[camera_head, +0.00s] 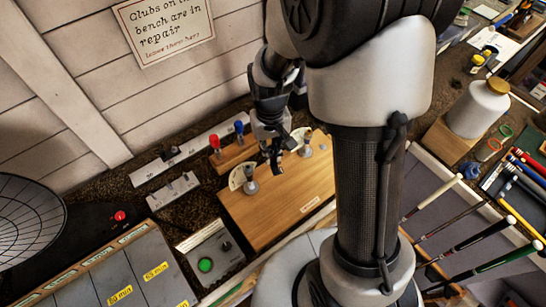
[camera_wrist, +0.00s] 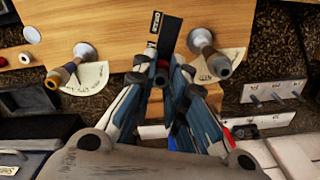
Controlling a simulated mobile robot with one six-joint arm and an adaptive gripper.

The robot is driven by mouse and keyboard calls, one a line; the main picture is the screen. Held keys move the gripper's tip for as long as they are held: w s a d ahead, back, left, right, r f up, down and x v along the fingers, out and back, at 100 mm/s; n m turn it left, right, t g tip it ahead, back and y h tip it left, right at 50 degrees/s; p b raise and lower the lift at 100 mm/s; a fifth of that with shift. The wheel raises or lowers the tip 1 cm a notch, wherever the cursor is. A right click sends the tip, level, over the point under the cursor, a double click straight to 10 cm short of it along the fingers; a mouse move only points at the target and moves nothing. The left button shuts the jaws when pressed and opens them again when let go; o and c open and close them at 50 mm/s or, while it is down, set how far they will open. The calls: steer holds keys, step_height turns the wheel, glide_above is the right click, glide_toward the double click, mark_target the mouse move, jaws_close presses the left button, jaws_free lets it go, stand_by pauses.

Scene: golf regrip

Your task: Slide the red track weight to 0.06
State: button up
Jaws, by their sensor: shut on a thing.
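My gripper (camera_head: 278,152) hangs over the wooden board, near its back edge. In the wrist view its fingers (camera_wrist: 162,88) close around a small dark red piece (camera_wrist: 162,67). I cannot tell for sure whether this piece is the red track weight; the fingers hide much of it. A black bar (camera_wrist: 170,30) with a small label extends from just beyond the fingertips over the board. A red-topped peg (camera_head: 215,143) and a blue-topped peg (camera_head: 239,127) stand on a small wooden block behind and left of the gripper.
The wooden board (camera_head: 280,215) carries two metal posts (camera_head: 250,180) (camera_head: 305,146) with pale dial plates, either side of my gripper. Grey scaled rails (camera_head: 172,188) lie left. A grey box (camera_head: 224,262) with a green button stands front left.

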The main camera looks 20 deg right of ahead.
steer(key=shift+w+f, duration=0.2)
steer(key=shift+w, duration=0.2)
stand_by(0.3)
steer(key=o, duration=0.8)
steer(key=shift+w, duration=0.1)
steer(key=shift+w+r, duration=0.1)
steer(key=shift+r, duration=0.05)
steer(key=shift+r, duration=0.1)
step_height(320, 180, up, 12)
steer(key=shift+f, duration=0.1)
